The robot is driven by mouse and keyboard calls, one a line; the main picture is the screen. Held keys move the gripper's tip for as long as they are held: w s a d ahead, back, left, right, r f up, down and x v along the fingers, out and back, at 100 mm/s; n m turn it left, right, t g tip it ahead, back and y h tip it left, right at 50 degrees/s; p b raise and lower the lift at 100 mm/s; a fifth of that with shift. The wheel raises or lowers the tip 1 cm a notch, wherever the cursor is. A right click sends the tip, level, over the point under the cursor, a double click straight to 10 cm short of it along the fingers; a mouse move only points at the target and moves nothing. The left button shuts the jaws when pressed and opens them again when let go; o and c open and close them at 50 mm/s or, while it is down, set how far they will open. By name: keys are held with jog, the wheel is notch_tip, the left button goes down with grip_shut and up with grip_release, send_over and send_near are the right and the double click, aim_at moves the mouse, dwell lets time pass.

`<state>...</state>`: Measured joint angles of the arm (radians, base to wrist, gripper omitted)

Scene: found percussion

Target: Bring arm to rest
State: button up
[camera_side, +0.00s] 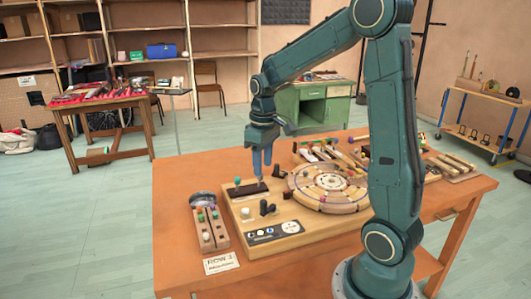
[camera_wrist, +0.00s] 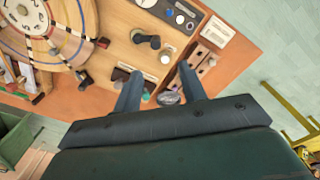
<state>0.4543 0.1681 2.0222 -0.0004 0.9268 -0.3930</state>
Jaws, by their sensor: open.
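My gripper (camera_side: 262,166) hangs pointing down above the left back part of a wooden board on the orange table (camera_side: 290,262). In the wrist view my gripper (camera_wrist: 160,85) shows two separated fingers with nothing held between them. The wooden board (camera_side: 237,212) carries a round segmented wheel (camera_side: 330,184), a dark block (camera_side: 252,190) with a green-topped peg, black knobs (camera_side: 267,208) and a dark control panel (camera_side: 272,233). The fingertips appear near the dark block; I cannot tell whether they touch anything.
A rack of coloured pegs (camera_side: 208,229) and a label card (camera_side: 221,263) lie left of the board. Mallets (camera_side: 340,155) lie behind the wheel, and wooden bars (camera_side: 452,165) lie at the right. A second table (camera_side: 100,103) and a green desk (camera_side: 312,97) stand farther back.

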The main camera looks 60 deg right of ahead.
jog(key=s+a+r+t, duration=0.2)
jog(key=s+a+r, duration=0.2)
jog(key=s+a, duration=0.3)
jog(key=s+a+r+t, duration=0.3)
jog(key=s+a+r, duration=0.1)
jog(key=s+a, duration=0.4)
jog(key=shift+a+r+n, duration=0.3)
jog(key=shift+a, duration=0.25)
dwell(1.3)
